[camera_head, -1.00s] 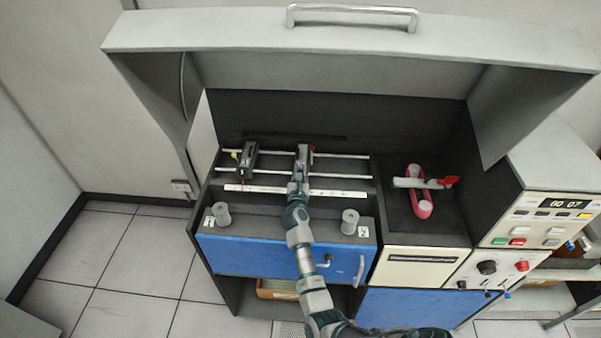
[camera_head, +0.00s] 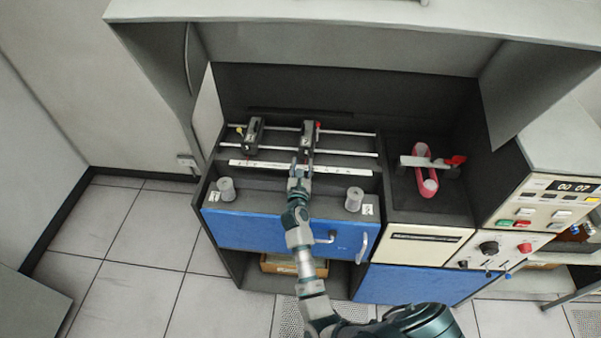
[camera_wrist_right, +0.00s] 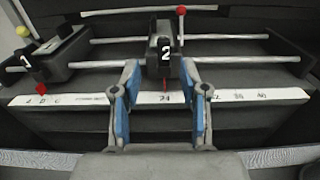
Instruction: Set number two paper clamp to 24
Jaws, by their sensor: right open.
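The number two paper clamp (camera_head: 308,135) is a black block with a red-knobbed lever on two rails. My right gripper (camera_head: 301,168) is open, in front of the clamp and over the scale strip. In the wrist view its blue-padded fingers (camera_wrist_right: 160,85) stand either side of the pointer, apart from each other with nothing between them. My left gripper is not in view.
The number one clamp (camera_head: 253,131) with a yellow knob sits left on the same rails. Two grey spools (camera_head: 226,188) stand on the front ledge. A pink looped part (camera_head: 426,182) and a control panel (camera_head: 545,205) are to the right. A raised hood (camera_head: 360,20) hangs above.

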